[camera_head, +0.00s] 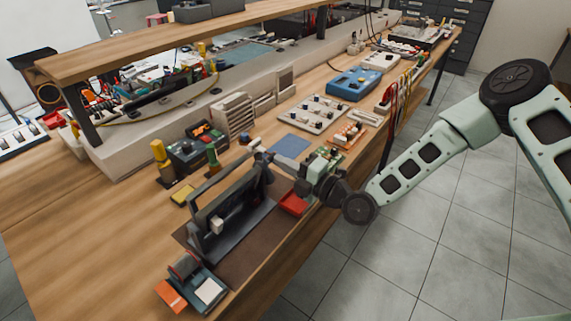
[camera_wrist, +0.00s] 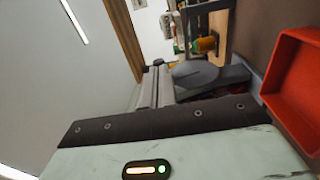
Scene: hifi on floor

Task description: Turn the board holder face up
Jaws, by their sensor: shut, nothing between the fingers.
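The board holder (camera_head: 228,212) is a dark grey frame with a long bar along its top. In the head view it stands tilted up on edge on the brown mat near the bench's front edge. My gripper (camera_head: 262,156) is at the holder's far upper end, shut with nothing between its fingers. I cannot tell whether it touches the holder. In the wrist view my gripper (camera_wrist: 154,86) points up the picture, beside a grey rounded part that I cannot name for sure. The holder's underside and far side are partly hidden.
A red tray (camera_head: 293,203) sits below my wrist; it also shows in the wrist view (camera_wrist: 294,88). A small device with an orange piece (camera_head: 172,296) lies at the near end. A blue pad (camera_head: 289,146) and green-based tools stand behind. Bare wood (camera_head: 100,225) lies left.

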